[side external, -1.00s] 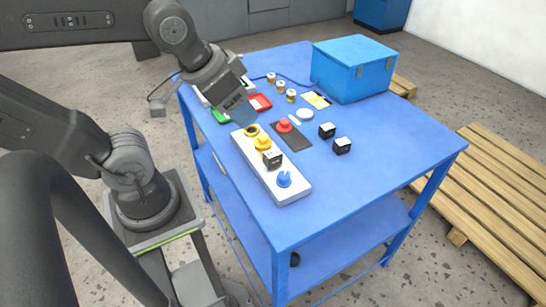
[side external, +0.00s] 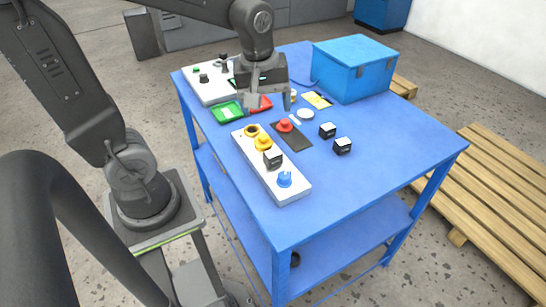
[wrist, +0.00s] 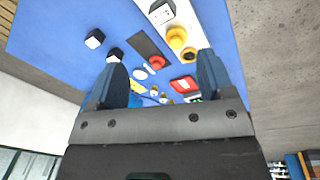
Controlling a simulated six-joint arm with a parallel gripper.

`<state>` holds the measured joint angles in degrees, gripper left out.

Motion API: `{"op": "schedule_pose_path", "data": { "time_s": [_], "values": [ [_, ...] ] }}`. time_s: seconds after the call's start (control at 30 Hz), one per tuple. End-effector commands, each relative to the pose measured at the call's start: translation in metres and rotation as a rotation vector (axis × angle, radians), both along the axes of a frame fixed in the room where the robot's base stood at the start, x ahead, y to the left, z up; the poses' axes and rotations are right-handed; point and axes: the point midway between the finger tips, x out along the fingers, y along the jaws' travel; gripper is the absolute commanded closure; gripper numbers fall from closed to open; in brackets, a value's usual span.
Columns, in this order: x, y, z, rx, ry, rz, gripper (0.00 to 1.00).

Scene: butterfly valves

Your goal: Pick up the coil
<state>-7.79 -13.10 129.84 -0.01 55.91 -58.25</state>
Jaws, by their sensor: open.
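Two black cubes with white faces, which may be coils, sit apart on the blue table: one cube (side external: 327,130) and a nearer cube (side external: 342,146). A similar black block (side external: 273,158) sits on the white strip panel. Small brass-and-white cylinders (wrist: 154,91) show between my fingers; in the side view my gripper mostly hides them. I cannot tell which is the coil. My gripper (side external: 267,102) is open and empty, above the table near the red tray; its fingers also show in the wrist view (wrist: 163,78).
The white strip panel (side external: 297,193) bears yellow and blue knobs. A red knob (side external: 285,125) stands on a dark plate. Green (side external: 229,111) and red trays, a white control box (side external: 200,86) and a large blue case (side external: 353,68) surround the work. The table's front right is clear.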

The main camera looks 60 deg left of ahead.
Motion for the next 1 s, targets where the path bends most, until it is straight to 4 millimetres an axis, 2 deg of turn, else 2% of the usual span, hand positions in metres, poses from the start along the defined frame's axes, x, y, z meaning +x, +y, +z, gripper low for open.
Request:
{"op": "schedule_pose_path", "data": {
  "time_s": [0.1, 0.3, 0.43, 0.7, 1.0],
  "values": [
    [0.014, 0.01, -0.016, -0.03, 0.074, 0.229, 0.26],
    [0.023, 0.017, -0.03, -0.043, 0.122, 0.409, 0.26],
    [0.023, 0.018, -0.046, -0.044, 0.128, 0.423, 0.26],
    [0.022, 0.017, -0.097, -0.044, 0.127, 0.419, 0.26],
    [0.023, 0.017, -0.121, -0.044, 0.124, 0.418, 0.26]
  ]
}}
